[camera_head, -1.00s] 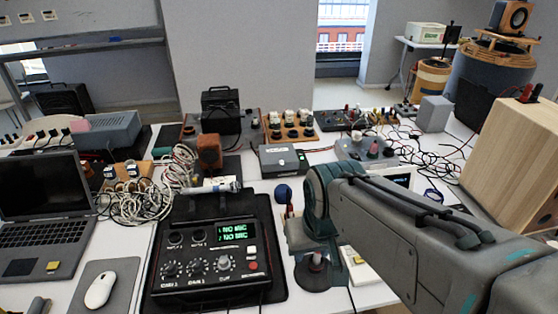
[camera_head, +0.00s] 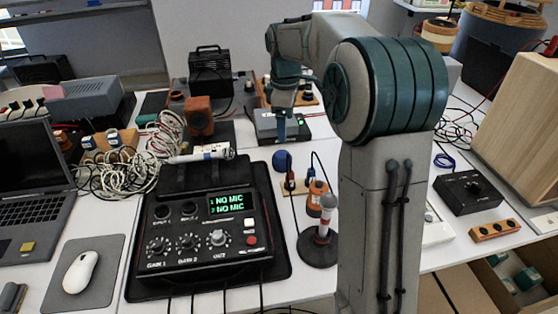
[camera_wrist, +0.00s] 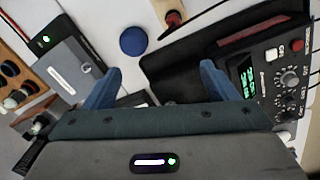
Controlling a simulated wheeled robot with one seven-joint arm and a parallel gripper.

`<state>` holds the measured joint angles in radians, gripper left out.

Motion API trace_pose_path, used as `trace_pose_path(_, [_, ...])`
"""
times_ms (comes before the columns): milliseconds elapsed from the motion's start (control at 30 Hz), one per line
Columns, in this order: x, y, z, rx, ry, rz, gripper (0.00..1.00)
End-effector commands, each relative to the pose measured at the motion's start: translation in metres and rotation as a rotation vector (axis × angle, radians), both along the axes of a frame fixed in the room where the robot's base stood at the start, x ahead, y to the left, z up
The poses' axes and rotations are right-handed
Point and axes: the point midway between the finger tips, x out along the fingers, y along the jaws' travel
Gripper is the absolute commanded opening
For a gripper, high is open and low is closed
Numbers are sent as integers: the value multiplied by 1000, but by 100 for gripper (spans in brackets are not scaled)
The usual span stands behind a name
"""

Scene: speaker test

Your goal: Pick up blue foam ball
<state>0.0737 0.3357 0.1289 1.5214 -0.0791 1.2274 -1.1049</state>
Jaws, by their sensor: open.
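The blue foam ball (camera_head: 282,160) sits on the white table just behind the right back corner of the black audio box's mat. It also shows in the wrist view (camera_wrist: 133,41), above the fingertips and between their lines, nearer the left finger. My gripper (camera_head: 281,131) points down above the table, a little behind the ball in the head view. In the wrist view my gripper (camera_wrist: 160,70) has its two blue fingers wide apart with nothing between them. The ball is apart from both fingers.
The black audio box (camera_head: 208,238) lies in front of the ball. A microphone stand (camera_head: 318,248) and cables stand to the front right. A grey box with a green light (camera_head: 262,126) is behind the ball. Tangled white cables (camera_head: 135,170) lie to the left.

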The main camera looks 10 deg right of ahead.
Motion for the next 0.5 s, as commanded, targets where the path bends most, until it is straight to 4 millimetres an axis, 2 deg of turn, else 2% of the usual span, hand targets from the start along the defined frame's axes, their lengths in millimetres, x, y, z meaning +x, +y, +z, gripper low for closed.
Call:
trace_pose_path(33, [19, -1, -19, 2, 17, 68, 80])
trace_pose_path(200, [60, -3, -50, 8, 49, 268, 80])
trace_pose_path(333, [76, -5, -64, 14, 64, 355, 80])
trace_pose_path(500, [83, -5, -79, 18, 70, 396, 80])
